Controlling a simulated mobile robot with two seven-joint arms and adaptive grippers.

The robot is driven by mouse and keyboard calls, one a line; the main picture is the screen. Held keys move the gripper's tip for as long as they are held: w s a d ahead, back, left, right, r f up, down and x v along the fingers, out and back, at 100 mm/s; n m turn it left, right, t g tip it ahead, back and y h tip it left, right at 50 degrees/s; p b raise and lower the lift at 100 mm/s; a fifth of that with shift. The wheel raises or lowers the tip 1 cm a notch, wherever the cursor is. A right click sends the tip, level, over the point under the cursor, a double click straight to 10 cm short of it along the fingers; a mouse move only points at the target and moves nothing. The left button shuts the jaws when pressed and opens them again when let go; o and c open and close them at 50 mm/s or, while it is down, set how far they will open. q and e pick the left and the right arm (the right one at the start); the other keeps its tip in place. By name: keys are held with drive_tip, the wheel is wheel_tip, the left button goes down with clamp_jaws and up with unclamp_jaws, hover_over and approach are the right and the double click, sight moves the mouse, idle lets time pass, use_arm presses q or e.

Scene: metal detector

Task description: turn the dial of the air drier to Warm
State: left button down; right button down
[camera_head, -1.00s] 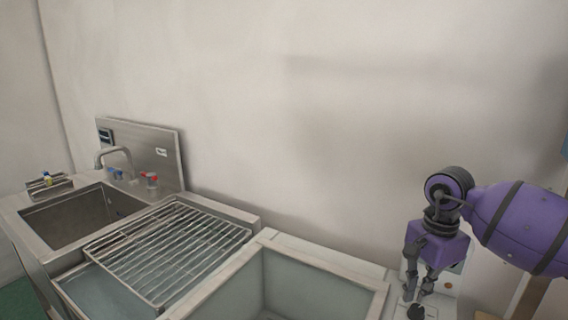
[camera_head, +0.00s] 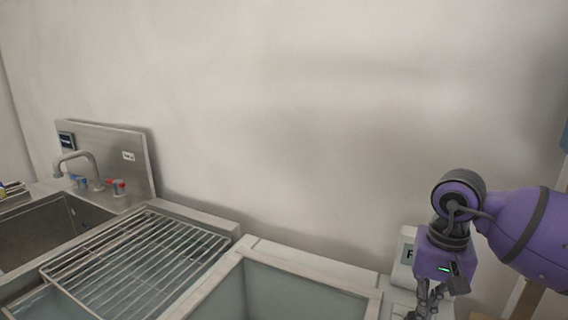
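My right gripper (camera_head: 429,304) points down at the lower right, with its fingers near the bottom edge of the picture. The fingers look close together, but whether they are open or shut is not clear. A white upright panel (camera_head: 406,262) with part of a dark letter shows just behind and left of the gripper. It stands at the right end of the open box-shaped unit (camera_head: 312,262), which seems to be the air drier. I cannot make out the dial; the gripper and the picture edge hide that area. My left gripper is not in view.
A wire rack (camera_head: 140,262) lies over a basin left of the box unit. Further left are a steel sink (camera_head: 50,238) and a faucet (camera_head: 85,165) with red and blue knobs. The wall (camera_head: 280,110) behind is bare.

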wheel_tip(320, 180, down, 4)
drive_tip(key=shift+f+b, duration=0.2)
drive_tip(key=shift+b, duration=0.95)
drive_tip(key=shift+s, duration=0.15)
drive_tip(key=shift+f, duration=0.1)
